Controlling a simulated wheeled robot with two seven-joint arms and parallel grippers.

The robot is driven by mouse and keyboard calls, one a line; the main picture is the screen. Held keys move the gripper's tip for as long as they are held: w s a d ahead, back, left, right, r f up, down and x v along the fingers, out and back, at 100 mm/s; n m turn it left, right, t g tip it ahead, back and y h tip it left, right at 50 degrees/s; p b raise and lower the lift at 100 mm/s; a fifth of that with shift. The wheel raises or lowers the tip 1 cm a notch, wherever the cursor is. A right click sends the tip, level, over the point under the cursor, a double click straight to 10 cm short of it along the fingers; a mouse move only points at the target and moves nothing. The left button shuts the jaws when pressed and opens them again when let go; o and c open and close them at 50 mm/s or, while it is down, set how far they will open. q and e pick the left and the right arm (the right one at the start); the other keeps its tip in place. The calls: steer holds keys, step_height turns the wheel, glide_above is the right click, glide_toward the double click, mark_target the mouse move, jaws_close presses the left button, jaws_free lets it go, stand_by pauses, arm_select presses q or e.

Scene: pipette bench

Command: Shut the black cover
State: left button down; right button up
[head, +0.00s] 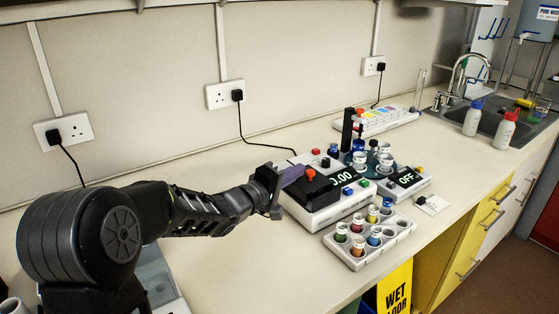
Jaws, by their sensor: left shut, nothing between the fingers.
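An orange knob (311,174) is on the cover's top. My left gripper (294,175) is shut and empty, at the left edge of the cover beside the orange knob. Its purple fingers point to the knob; whether they touch it is too small to tell. My right gripper is not in view.
A rack (343,249) of coloured vials stands in front of the device. A small unit (405,182) reading "OFF" is to its right. A black upright post (348,128) and white cups (359,159) stand behind. Bottles (473,119) stand by the sink.

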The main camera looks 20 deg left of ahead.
mark_target(302, 187)
arm_select(q)
steer(key=shift+s+d+f, duration=0.1)
steer(key=shift+s+d, duration=0.3)
steer(key=shift+d, duration=0.25)
steer(key=shift+s+d, duration=0.35)
steer(key=shift+d, duration=0.25)
step_height(302, 187, up, 10)
steer(key=p, duration=0.1)
steer(key=shift+a+p, duration=0.2)
steer(key=shift+p, duration=0.1)
